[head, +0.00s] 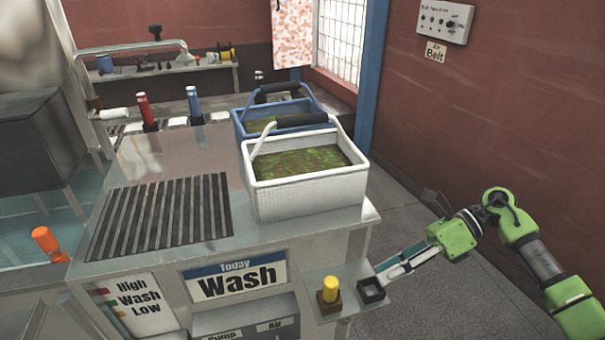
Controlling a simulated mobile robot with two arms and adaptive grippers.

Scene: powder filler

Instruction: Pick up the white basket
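The white basket (307,194) stands upright at the right end of the metal counter and holds something green and brown. Its handle, with a dark grip (300,119), is raised towards the back rim. My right gripper (387,268) is to the right of the counter, below and to the right of the basket and apart from it. Its fingers point left, towards a small shelf; I cannot tell whether they are open or shut. My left gripper is not in view.
A blue basket (241,131) stands just behind the white one. A grooved dark panel (165,215) lies left of it. A yellow knob (330,289) and a black square holder (370,291) are on the small front shelf. A brick wall is at right.

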